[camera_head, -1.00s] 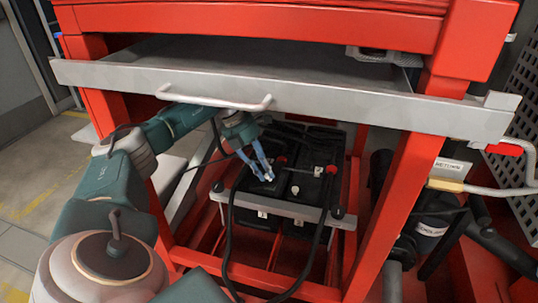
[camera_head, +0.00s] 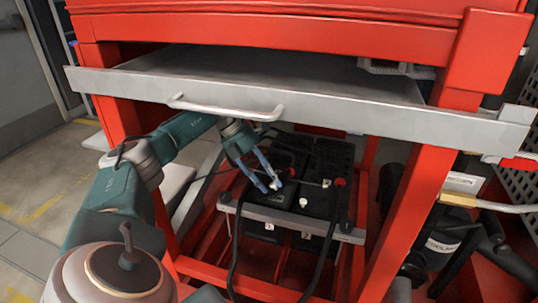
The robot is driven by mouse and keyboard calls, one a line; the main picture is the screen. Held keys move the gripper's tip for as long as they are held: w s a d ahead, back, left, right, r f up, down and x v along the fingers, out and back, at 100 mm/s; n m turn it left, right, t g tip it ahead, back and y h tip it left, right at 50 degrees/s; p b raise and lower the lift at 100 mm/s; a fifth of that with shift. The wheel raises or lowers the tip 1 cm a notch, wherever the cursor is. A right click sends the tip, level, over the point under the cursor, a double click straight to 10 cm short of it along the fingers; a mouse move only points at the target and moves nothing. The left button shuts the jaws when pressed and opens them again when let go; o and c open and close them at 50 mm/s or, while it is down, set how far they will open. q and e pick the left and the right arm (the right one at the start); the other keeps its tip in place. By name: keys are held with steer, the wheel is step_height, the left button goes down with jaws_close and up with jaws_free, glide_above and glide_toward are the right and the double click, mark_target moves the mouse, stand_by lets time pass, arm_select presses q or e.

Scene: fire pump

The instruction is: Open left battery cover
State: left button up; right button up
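A black battery (camera_head: 322,157) sits low inside the red frame, beneath a grey metal shelf. A red terminal cover (camera_head: 340,182) shows on its right part. A left cover is not clearly seen; my gripper is over that side. A white-topped post (camera_head: 303,203) stands near the battery's front. My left gripper (camera_head: 273,186) reaches in under the shelf, its blue fingers pointing down over the left part of the battery. Its tips look slightly apart, with nothing clearly held. I cannot tell whether they touch the battery. My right gripper is not in view.
The grey shelf (camera_head: 300,103) with a light handle (camera_head: 226,108) hangs close above my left arm. A grey bar (camera_head: 290,222) crosses the battery's front. Dark cables hang before it. Red posts (camera_head: 410,205) bound the opening.

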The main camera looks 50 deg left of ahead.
arm_select(q)
steer(key=v, duration=0.7)
steer(key=shift+a+r, duration=0.15)
steer(key=shift+r, duration=0.05)
steer(key=shift+s, duration=0.1)
steer(key=shift+c, duration=0.5)
